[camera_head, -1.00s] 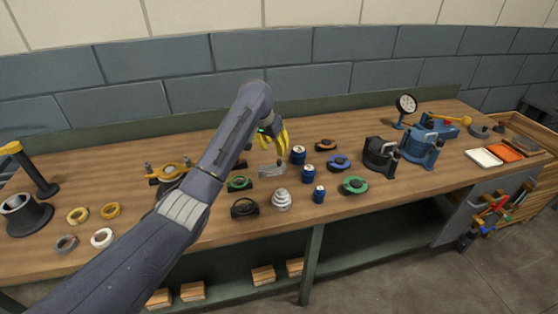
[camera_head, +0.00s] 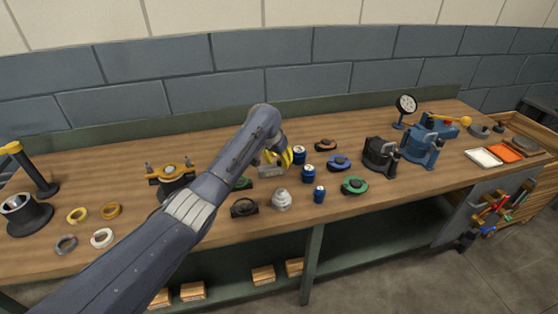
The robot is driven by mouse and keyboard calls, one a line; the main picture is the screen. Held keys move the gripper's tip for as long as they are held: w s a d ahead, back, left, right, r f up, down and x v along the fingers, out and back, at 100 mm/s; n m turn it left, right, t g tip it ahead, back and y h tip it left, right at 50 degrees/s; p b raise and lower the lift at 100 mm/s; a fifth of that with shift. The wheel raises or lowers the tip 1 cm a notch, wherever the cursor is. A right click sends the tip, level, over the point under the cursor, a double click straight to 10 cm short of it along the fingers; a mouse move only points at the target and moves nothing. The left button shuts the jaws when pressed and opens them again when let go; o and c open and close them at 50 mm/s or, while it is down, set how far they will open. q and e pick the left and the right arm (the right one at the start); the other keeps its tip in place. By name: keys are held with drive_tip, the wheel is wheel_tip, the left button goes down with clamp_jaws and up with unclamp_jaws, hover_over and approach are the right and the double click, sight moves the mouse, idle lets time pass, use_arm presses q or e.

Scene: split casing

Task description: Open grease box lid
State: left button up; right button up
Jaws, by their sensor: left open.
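My left gripper (camera_head: 286,158) has yellow fingers and is open. It is low over the middle of the bench, beside the blue cans (camera_head: 308,173). A small grey box (camera_head: 268,172) lies at the fingers, partly hidden by them and by my wrist. It may be the grease box; I cannot tell for sure, nor whether its lid is shut or the fingers touch it. My right gripper is not in view.
A stacked pale metal part (camera_head: 281,200) and a black ring block (camera_head: 244,207) stand just in front. A green ring part (camera_head: 355,185) and a blue one (camera_head: 339,162) lie to the right. Black (camera_head: 380,156) and blue (camera_head: 421,149) fixtures stand farther right.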

use_arm(q)
drive_tip(key=shift+c, duration=0.2)
clamp_jaws()
idle(0.4)
